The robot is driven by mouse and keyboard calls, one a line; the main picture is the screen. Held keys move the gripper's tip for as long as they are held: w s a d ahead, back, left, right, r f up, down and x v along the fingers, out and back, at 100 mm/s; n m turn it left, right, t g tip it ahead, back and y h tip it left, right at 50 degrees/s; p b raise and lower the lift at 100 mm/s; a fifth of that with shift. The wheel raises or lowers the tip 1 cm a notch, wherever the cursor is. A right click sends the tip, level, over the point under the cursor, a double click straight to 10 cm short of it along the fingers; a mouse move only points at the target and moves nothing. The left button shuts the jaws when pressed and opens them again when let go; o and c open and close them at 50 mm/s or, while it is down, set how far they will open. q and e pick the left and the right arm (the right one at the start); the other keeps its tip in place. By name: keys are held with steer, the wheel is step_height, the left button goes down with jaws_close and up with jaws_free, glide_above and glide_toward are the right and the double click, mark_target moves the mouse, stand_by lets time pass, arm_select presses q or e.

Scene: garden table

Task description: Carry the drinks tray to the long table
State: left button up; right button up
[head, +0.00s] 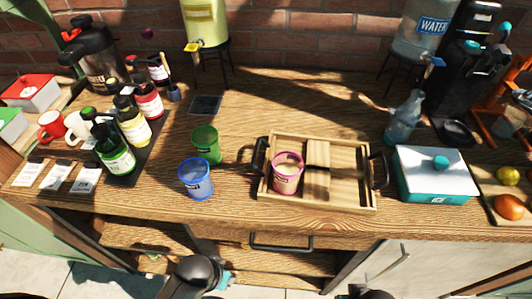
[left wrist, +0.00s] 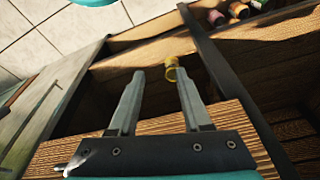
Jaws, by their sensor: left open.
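The drinks tray (head: 345,202) is a light wooden tray with dividers and black handles at its left and right ends. It lies flat on the wooden counter (head: 270,103). A pink cup (head: 287,176) stands in its left part. A green cup (head: 207,145) and a blue cup (head: 196,181) stand on the counter left of the tray. My left arm shows at the bottom of the head view, below the counter's front edge. In the left wrist view my left gripper (left wrist: 158,80) is open with nothing between its fingers. I cannot tell which table is the long table.
Bottles (head: 116,157) on a dark mat and a dark flask (head: 93,58) stand at the left. A teal-and-white ice box (head: 432,183) is close to the tray's right handle. A drawer handle (head: 280,246) and open shelves are below the counter. Drink dispensers stand behind.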

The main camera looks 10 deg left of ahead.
arm_select(q)
step_height(320, 180, up, 19)
steer(key=w+d+t+p, duration=0.1)
steer(key=w+p, duration=0.2)
steer(key=p, duration=0.1)
arm_select(e)
steer(key=w+a+r+t+p, duration=0.1)
steer(key=w+r, duration=0.1)
steer(key=r, duration=1)
steer(key=w+a+r, duration=0.1)
steer(key=w+r, duration=0.1)
steer(key=r, duration=1)
arm_select(q)
steer(key=n+h, duration=0.2)
glide_toward(256, 149)
step_height(256, 149, up, 3)
steer(key=s, duration=0.3)
arm_select(e)
steer(key=h, duration=0.2)
glide_toward(386, 169)
steer(key=s+a+r, duration=0.2)
steer(key=s+r, duration=0.1)
arm_select(q)
steer(key=shift+w+a+r+n+t+y+p, duration=0.2)
steer(key=shift+r+n+t+y+p, duration=0.15)
steer(key=shift+r, duration=0.2)
arm_select(e)
steer(key=shift+w+d+r+m+t, duration=0.15)
steer(key=shift+d+r+m+t, duration=0.25)
steer(key=shift+d+m, duration=0.1)
